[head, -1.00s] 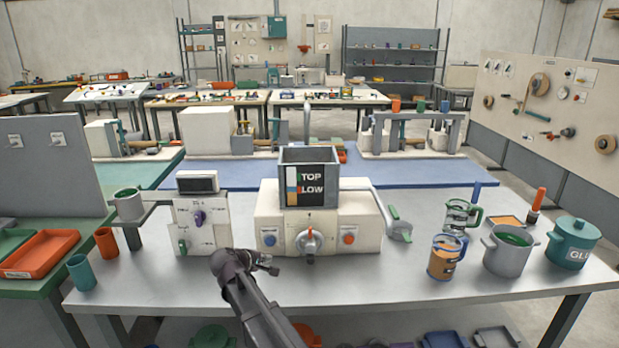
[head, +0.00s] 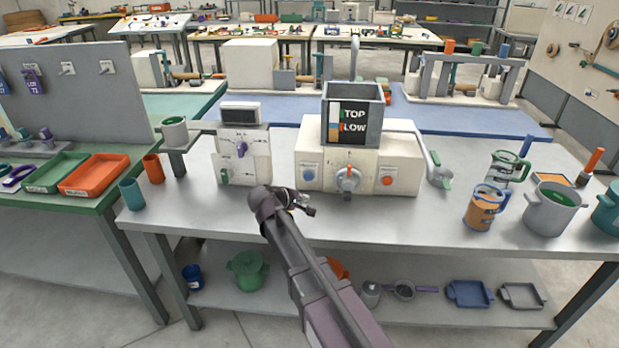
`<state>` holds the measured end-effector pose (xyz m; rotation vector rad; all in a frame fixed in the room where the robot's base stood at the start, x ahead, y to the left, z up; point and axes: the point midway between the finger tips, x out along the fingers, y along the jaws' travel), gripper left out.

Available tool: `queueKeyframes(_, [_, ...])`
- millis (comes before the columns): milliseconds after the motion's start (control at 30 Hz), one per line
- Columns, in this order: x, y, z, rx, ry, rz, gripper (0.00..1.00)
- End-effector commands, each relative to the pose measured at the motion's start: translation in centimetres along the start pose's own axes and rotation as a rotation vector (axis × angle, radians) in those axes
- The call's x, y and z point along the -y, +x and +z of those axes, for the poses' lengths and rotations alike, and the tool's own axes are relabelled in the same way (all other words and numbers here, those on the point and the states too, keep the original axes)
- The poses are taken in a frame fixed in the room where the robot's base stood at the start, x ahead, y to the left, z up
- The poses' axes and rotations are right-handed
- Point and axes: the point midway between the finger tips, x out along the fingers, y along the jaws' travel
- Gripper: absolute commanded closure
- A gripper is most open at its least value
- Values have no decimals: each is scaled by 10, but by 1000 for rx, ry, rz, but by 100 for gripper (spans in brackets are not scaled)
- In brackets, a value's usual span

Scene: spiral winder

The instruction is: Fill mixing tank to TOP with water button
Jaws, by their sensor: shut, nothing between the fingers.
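The mixing tank (head: 368,97) is a grey open-topped box on a cream machine body (head: 407,152). Its dark front panel reads TOP and LOW, with a narrow coloured strip at its left; I cannot read a water level. Below it are a blue button (head: 309,174) at left, a grey knob (head: 348,180) in the middle and an orange-red button (head: 387,181) at right. I cannot tell from labels which is water. My gripper (head: 308,209) is shut and empty, in front of the machine's lower left, below the blue button and apart from it.
A cream control box (head: 243,165) with a purple knob stands left of the machine. A lever with a green grip (head: 440,177) is at its right. Glass jugs and a grey pot (head: 553,212) stand at the table's right. The front strip of the table (head: 400,222) is clear.

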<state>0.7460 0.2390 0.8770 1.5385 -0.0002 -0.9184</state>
Motion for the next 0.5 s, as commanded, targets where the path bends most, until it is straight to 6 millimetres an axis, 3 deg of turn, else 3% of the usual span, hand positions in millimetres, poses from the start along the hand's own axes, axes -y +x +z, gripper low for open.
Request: queueKeyframes(500, [5,-7,4,-1,0,0,100])
